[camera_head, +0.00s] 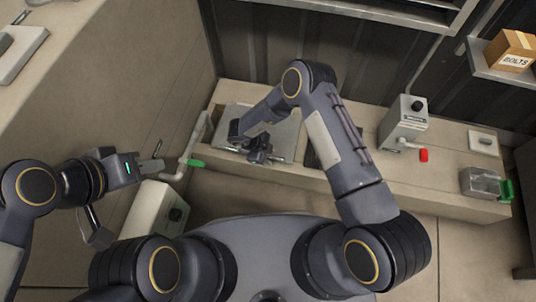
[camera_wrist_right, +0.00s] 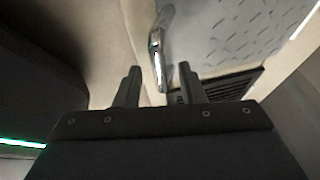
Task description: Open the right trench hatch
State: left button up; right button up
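The hatch is a grey diamond-plate panel (camera_head: 286,134) set in the long beige ledge; it looks flat, though my right arm covers part of it. It fills the upper right of the right wrist view (camera_wrist_right: 235,35). A shiny metal handle (camera_wrist_right: 158,45) stands along its edge. My right gripper (camera_wrist_right: 160,78) is open, with the lower end of the handle appearing between or just beyond its fingertips; contact cannot be told. In the head view this gripper (camera_head: 262,156) is at the hatch's near edge. My left gripper (camera_head: 156,159) is at the left, beside a pale pipe; its finger gap is unclear.
A dark slotted grate (camera_wrist_right: 225,86) borders the plate. The pale pipe (camera_head: 186,158) with a green handle (camera_head: 196,163) rises left of the hatch.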

jog(key=shift+c, duration=0.4)
grip_shut()
jog(key=shift+r, duration=0.1)
